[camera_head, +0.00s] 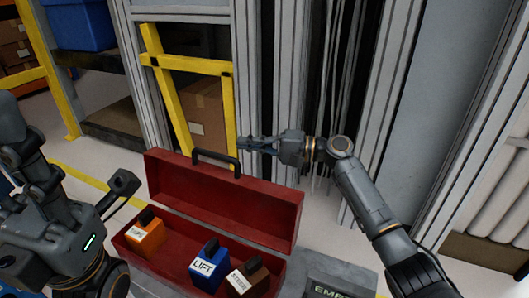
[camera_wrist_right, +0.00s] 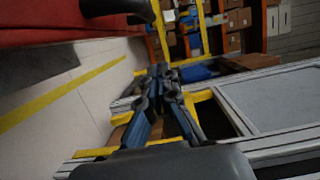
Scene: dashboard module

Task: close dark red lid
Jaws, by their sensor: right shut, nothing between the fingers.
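The dark red lid (camera_head: 215,200) stands open, roughly upright, at the back of a dark red box (camera_head: 165,278). A black handle (camera_head: 215,160) sits on its upper edge. My right gripper (camera_head: 243,143) is shut and empty, just behind and to the right of the handle in the head view; I cannot tell whether it touches. In the right wrist view its fingers (camera_wrist_right: 160,72) are together, with red surface (camera_wrist_right: 60,25) at the upper left.
The box holds an orange block (camera_head: 146,238), a blue block (camera_head: 208,270) and a brown block (camera_head: 248,281). A yellow frame (camera_head: 172,100) and grey posts stand behind. A dark grey case (camera_head: 335,278) is at the box's right.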

